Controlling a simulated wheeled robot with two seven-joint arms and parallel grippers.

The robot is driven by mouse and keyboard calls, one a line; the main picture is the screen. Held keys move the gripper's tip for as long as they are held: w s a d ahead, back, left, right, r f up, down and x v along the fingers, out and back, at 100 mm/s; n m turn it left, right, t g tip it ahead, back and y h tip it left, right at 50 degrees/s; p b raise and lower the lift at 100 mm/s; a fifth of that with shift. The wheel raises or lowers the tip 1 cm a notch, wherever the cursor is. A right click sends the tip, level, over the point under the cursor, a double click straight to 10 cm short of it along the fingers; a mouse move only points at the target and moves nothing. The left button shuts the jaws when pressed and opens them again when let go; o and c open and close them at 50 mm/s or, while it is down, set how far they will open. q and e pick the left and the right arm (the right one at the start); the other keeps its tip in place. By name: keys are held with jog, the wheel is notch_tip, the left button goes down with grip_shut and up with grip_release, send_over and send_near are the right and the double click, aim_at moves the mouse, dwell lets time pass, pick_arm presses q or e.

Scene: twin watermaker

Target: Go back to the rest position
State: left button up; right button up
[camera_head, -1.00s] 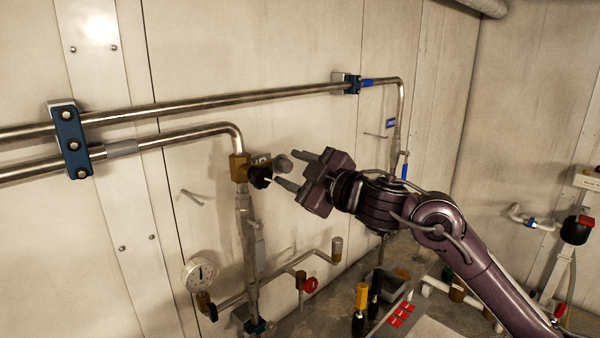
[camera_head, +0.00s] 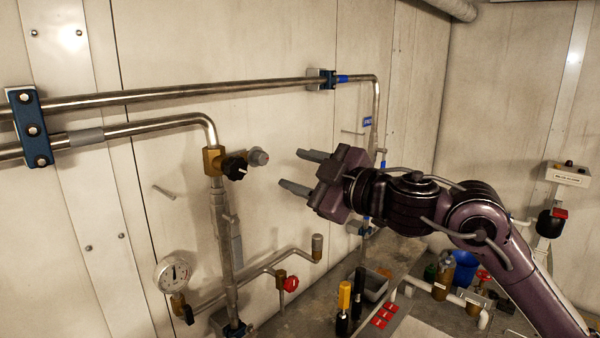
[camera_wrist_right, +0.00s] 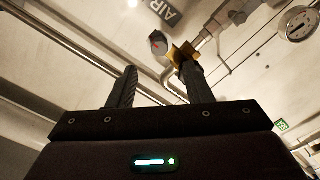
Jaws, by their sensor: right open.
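My right gripper (camera_head: 302,171) is open and empty in the head view, with its two grey fingers pointing left. It stands apart from a black valve knob (camera_head: 234,168) on a brass fitting (camera_head: 212,160), with a clear gap between them. A grey round cap (camera_head: 258,157) sits beside the knob, nearer to the fingers. In the right wrist view both fingers (camera_wrist_right: 160,92) are spread, with nothing between them. The brass fitting (camera_wrist_right: 183,52) and the grey cap (camera_wrist_right: 158,42) show beyond them. My left gripper is not in view.
Steel pipes (camera_head: 190,93) run along the wall. A gauge (camera_head: 172,274) and a red valve knob (camera_head: 291,284) are low down. A control box (camera_head: 567,174) is at right.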

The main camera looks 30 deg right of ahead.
notch_tip(320, 180, down, 24)
jog(key=s+a+m+g+h, duration=0.1)
jog(key=a+m+g+h, duration=0.15)
jog(key=m+h, duration=0.4)
jog(key=s+a+f+m+g, duration=0.2)
jog(key=s+f+g, duration=0.3)
jog(key=s+f, duration=0.45)
jog(key=s+a+f+m+g, duration=0.25)
jog(key=s+f+g, duration=0.35)
jog(key=s+f, duration=0.4)
notch_tip(320, 180, down, 28)
jog(key=s+g, duration=0.1)
jog(key=s, duration=0.1)
jog(key=s+d+f+g, duration=0.1)
jog(key=s+d+f, duration=0.2)
jog(key=s+f, duration=1.7)
jog(key=shift+s+n, duration=0.3)
